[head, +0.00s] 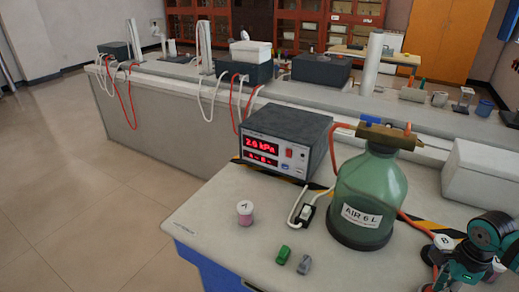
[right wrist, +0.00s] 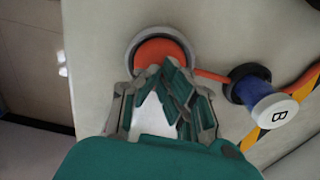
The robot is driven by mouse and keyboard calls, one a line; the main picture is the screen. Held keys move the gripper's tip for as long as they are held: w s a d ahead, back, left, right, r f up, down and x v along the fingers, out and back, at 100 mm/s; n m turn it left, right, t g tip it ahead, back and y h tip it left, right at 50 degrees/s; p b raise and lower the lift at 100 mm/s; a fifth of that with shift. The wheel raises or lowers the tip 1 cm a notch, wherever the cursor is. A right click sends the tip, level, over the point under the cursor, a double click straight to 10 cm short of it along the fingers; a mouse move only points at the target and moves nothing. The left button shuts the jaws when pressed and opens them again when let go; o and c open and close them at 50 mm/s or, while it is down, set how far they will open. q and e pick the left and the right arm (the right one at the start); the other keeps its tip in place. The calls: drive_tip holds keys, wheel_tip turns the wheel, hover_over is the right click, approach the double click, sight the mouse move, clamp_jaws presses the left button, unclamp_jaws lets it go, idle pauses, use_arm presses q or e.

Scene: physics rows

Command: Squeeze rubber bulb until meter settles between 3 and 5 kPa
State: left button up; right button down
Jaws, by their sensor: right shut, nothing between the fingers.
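The meter (head: 287,140) on the bench shows 2.6 kPa in red digits. The red-orange rubber bulb (right wrist: 158,50) sits in a grey ring-shaped holder (right wrist: 132,49) in the right wrist view. My right gripper (right wrist: 163,72) is shut, its fingertips together at the bulb's near edge, partly covering it. I cannot tell whether they touch it. In the head view, my right arm (head: 490,238) is at the lower right and the bulb is hidden. A green bottle labelled "AIR 6 L" (head: 366,190) stands beside the meter, with orange tubing. My left gripper is not in view.
A blue cylinder with a white cap marked B (right wrist: 254,89) stands close right of the bulb; its cap also shows in the head view (head: 444,241).

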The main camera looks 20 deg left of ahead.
drive_tip(key=shift+f, duration=0.55)
drive_tip(key=shift+r, duration=0.2)
drive_tip(key=shift+r+p, duration=0.85)
drive_tip(key=shift+r, duration=0.8)
drive_tip(key=shift+f, duration=0.1)
